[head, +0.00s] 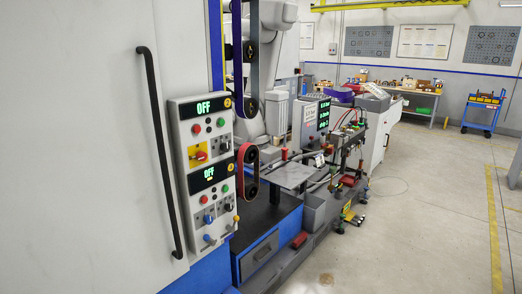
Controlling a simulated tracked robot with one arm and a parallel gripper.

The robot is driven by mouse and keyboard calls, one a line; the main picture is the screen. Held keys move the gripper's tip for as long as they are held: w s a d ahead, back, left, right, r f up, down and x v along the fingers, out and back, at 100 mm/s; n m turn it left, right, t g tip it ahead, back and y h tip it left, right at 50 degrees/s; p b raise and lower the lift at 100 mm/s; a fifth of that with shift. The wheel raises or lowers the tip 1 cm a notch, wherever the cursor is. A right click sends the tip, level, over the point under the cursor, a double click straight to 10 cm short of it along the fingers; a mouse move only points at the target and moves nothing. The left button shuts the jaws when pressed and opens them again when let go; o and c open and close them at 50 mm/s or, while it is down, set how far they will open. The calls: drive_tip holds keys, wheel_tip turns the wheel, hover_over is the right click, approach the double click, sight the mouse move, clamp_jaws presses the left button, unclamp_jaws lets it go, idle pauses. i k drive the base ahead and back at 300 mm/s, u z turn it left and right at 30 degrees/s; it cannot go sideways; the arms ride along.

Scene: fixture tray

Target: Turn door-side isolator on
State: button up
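A grey control panel (206,170) stands beside the white machine door (75,150) at left centre. On its upper half, a red rotary isolator knob (200,156) sits on a yellow plate, on the side nearer the door. The knob's handle looks roughly horizontal, but it is small. The upper display (205,107) reads OFF in green, by a round badge that looks like 2. My gripper is not in view.
A long black door handle (160,150) runs just left of the panel. Belt loops (248,170) and a blue drawer cabinet (262,250) stand to its right. A bench of equipment extends back. Open concrete floor (420,220) lies on the right, with a blue cart (482,115) far off.

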sight(201, 156)
drive_tip(key=z, duration=0.25)
drive_tip(key=i, duration=1)
drive_tip(key=u, duration=0.65)
drive_tip(key=i, duration=0.65)
drive_tip(key=u, duration=0.6)
